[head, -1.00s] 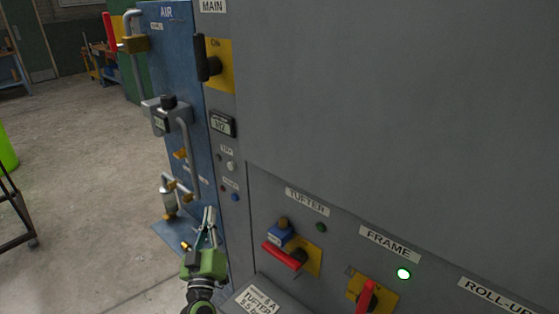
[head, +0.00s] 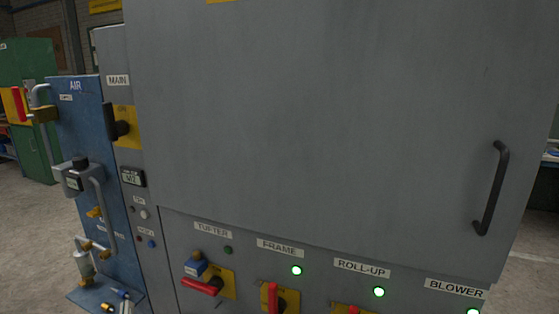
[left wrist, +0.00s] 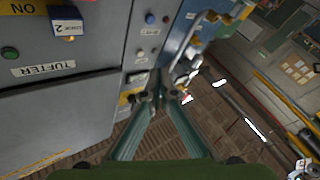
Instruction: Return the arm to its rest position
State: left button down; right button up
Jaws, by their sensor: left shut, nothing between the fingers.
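The grey cabinet (head: 330,110) fills most of the head view. My right gripper is not in view.
The blue air panel (head: 88,150) with pipes and valves stands left of the cabinet. The TUFTER switch (head: 203,286) has a red handle and a blue lock. FRAME (head: 297,270), ROLL-UP (head: 379,292) and BLOWER (head: 473,312) lamps glow green. Open floor (head: 30,240) lies at the left.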

pick_arm(q)
jog(key=s+d+f+m+g+h, duration=0.2)
jog(key=s+d+f+m+g, duration=0.15)
jog(key=f, duration=0.95)
jog(key=s+d+f+m+g+h, duration=0.25)
jog(key=s+f, duration=0.25)
jog(key=f, duration=0.7)
jog(key=s+d+f+m+g+h, duration=0.25)
jog(key=s+f, duration=0.25)
jog(key=f, duration=0.8)
jog(key=s+d+f+g, duration=0.1)
jog(key=s+f+g, duration=0.2)
jog(key=s, duration=0.9)
jog(key=s+d+f+m+g, duration=0.1)
jog(key=s+f+g, duration=0.3)
jog(key=s+f, duration=0.5)
jog(key=s+d+f+m+g, duration=0.1)
jog(key=s+f, duration=0.5)
jog(key=s, duration=0.8)
jog(key=shift+s+d+f+g+y, duration=0.35)
jog(key=shift+d+g, duration=0.45)
jog(key=shift+g, duration=0.45)
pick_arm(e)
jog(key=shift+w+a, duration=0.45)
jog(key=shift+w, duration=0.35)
pick_arm(q)
jog(key=shift+m, duration=0.25)
